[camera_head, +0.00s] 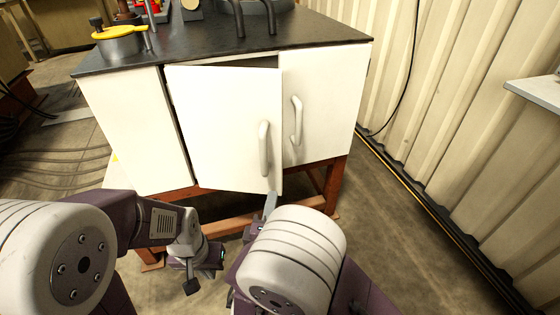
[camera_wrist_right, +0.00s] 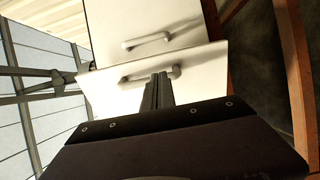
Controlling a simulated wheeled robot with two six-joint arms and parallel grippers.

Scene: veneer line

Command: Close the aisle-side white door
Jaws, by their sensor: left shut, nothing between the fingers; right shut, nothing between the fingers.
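A white cabinet door (camera_head: 222,130) stands ajar on the dark-topped cabinet, hinged on its left, its free right edge swung out toward me. It carries a pale vertical handle (camera_head: 264,148). The door to its right (camera_head: 322,105) lies flush and has its own handle (camera_head: 297,120). My right gripper (camera_head: 270,203) is shut and empty at the ajar door's lower right corner; I cannot tell if it touches. In the right wrist view, its shut fingers (camera_wrist_right: 158,90) point at the ajar door (camera_wrist_right: 205,65) beside its handle (camera_wrist_right: 150,75). My left gripper (camera_head: 191,285) is shut and empty, low, below the cabinet.
The cabinet's black top (camera_head: 190,40) holds a round pan with a yellow item (camera_head: 118,38) and dark curved parts. A reddish-brown frame (camera_head: 333,185) supports it. A corrugated wall (camera_head: 450,110) and a grey shelf (camera_head: 540,92) stand at right. Floor between cabinet and wall is open.

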